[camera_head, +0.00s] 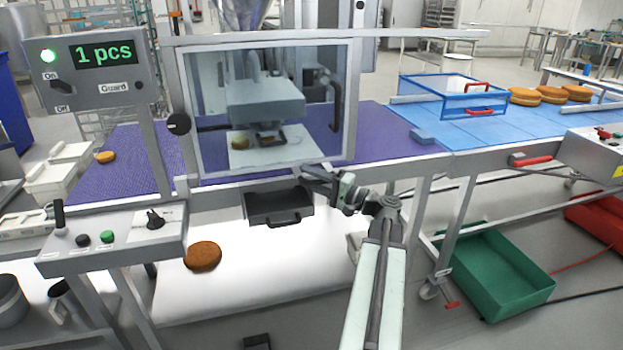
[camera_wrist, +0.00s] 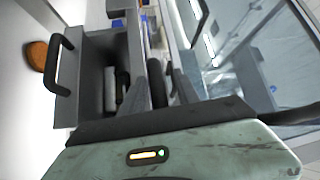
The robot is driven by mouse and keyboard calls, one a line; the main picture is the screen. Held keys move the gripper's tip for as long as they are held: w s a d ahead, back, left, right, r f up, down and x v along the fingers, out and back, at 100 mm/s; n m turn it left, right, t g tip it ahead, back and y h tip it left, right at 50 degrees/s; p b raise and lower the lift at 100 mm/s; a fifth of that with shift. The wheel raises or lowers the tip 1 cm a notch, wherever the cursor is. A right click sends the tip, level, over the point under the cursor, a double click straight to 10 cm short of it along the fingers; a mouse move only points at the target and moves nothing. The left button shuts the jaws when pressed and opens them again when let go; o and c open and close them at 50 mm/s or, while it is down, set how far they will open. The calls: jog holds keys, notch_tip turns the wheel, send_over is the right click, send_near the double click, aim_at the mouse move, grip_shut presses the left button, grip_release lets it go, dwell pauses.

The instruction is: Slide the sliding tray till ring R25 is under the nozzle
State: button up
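A dark drawer-like tray (camera_head: 270,203) with a black front handle hangs below the purple belt; it also shows, open-topped, in the wrist view (camera_wrist: 96,52). I cannot tell whether this is the sliding tray. A blocky filling head (camera_head: 265,100) sits behind the clear guard, above a pale plate (camera_head: 287,154) with a brown round on its left. The nozzle tip is not distinct, and no R25 label is readable. My gripper (camera_head: 314,179) is beside the dark tray's right rear corner. In the wrist view its dark fingers (camera_wrist: 157,85) lie beside the tray; their gap is unclear.
The clear guard (camera_head: 210,120) stands above and behind my gripper. A brown round (camera_head: 202,256) lies on the white surface below. A control panel (camera_head: 115,240) is at left. A blue basket (camera_head: 455,96) stands on the right belt; a green crate (camera_head: 495,275) is below.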

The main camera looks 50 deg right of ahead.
jog(key=b+v, duration=0.1)
jog(key=v, duration=0.6)
jog(key=shift+s, duration=0.4)
